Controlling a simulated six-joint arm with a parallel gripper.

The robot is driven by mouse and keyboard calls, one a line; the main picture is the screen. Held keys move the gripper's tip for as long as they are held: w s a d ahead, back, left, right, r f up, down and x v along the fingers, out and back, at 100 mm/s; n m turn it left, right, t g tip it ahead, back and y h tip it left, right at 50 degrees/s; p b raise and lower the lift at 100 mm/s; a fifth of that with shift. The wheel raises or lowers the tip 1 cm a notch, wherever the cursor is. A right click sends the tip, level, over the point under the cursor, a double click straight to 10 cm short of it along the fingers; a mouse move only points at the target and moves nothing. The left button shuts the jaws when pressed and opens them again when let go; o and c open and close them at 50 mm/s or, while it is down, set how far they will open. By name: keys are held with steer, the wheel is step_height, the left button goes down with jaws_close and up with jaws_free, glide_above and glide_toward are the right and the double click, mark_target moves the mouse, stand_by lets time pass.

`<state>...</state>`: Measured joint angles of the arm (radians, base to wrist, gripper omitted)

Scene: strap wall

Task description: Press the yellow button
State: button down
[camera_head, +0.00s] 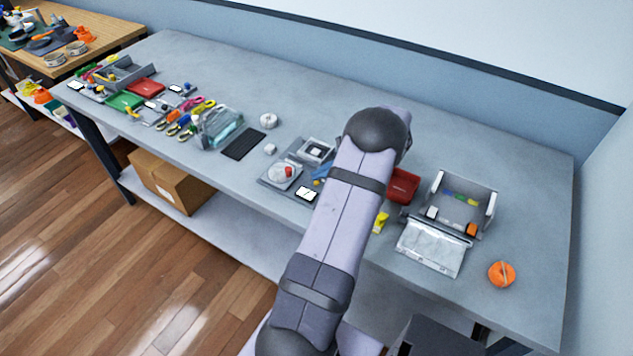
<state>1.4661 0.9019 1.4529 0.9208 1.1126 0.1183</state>
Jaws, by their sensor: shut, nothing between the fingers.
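A grey board (272,183) lies on the grey workbench just left of my arm. It carries a round pale base with a red knob (288,171), a square frame (316,150) and a small white display (306,194). A tiny yellow spot (317,182) shows on the board beside my arm link. It may be the yellow button, but it is too small to tell. A blue piece (321,170) is next to it, partly hidden. My arm covers the board's right side. My gripper is not in view.
Right of my arm are a yellow item (380,222), a red box (403,186), a grey open bin (465,193), a clear bag (431,247) and an orange roll (501,274). A black pad (243,144) and tools lie left. The bench's back is clear.

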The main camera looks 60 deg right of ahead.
steer(key=shift+f+b, duration=0.3)
steer(key=shift+f, duration=0.1)
stand_by(0.7)
stand_by(0.3)
steer(key=shift+r+p, duration=0.55)
steer(key=shift+r, duration=0.3)
step_height(320, 180, up, 5)
steer(key=p, duration=0.3)
stand_by(1.0)
